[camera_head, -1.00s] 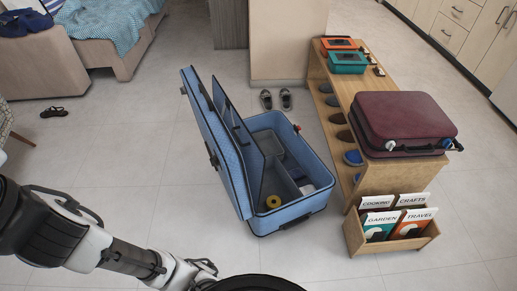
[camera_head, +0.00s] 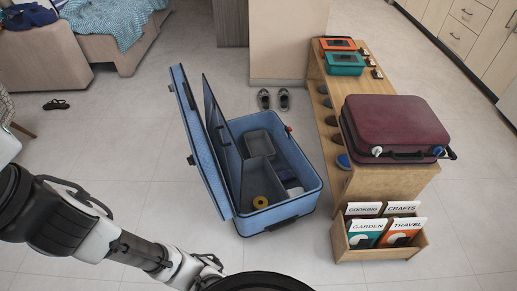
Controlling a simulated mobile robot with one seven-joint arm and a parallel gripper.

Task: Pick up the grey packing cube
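A dark grey boxy item (camera_head: 260,144), which looks like the grey packing cube, lies inside the open blue suitcase (camera_head: 268,222), in the far part of its base. The suitcase stands on the floor with its lid raised on the left side. My arm reaches in from the lower left, short of the suitcase. My gripper itself is not visible; the arm runs out at the bottom edge.
A wooden bench (camera_head: 385,180) to the right bears a maroon suitcase (camera_head: 395,125), a teal box (camera_head: 345,64) and an orange box (camera_head: 337,44). A wooden file box (camera_head: 380,245) stands at its near end. Sandals (camera_head: 273,99) lie behind the blue suitcase. Floor to its left is clear.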

